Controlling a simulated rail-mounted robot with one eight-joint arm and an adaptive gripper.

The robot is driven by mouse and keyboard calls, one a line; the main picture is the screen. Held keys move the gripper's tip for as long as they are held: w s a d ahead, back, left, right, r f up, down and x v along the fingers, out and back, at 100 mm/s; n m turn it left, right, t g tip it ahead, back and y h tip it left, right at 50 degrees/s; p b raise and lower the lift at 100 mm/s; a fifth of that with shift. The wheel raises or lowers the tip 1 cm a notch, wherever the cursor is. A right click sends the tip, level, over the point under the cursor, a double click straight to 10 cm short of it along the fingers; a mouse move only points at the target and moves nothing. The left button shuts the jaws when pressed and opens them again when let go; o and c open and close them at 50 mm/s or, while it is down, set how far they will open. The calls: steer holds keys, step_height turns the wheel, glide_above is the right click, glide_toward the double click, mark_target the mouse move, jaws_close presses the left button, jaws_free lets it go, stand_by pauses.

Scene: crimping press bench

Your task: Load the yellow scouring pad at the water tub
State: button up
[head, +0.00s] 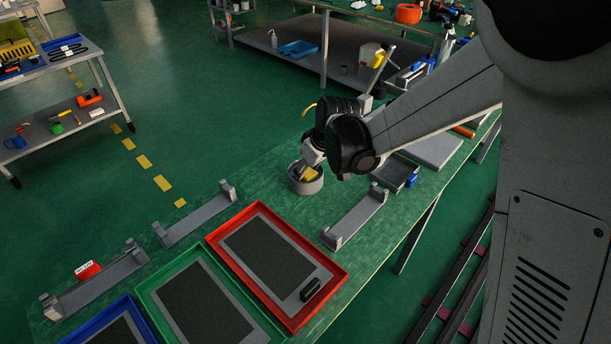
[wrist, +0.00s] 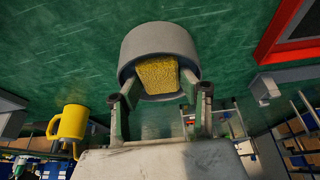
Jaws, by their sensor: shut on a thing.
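The yellow scouring pad (head: 311,174) is between the fingers of my gripper (head: 312,166), which is shut on it. In the wrist view the pad (wrist: 158,75) shows between the two fingers of my gripper (wrist: 160,98), at the mouth of the round grey water tub (wrist: 158,38). In the head view the tub (head: 305,187) stands on the green bench, with the pad over or just inside its opening. I cannot tell how deep the pad sits or whether it touches water. The wrist of my arm hides part of the area behind the tub.
A red tray (head: 248,211) with a black block (head: 311,289) lies in front of the tub, beside a green tray (head: 143,292) and a blue tray (head: 147,326). Grey brackets (head: 357,217) stand nearby. A yellow mug (wrist: 72,122) shows at left in the wrist view.

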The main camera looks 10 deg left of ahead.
mark_target(307, 171)
stand_by(0.3)
steer(key=shift+r+p, duration=1.6)
steer(key=shift+r, duration=1.15)
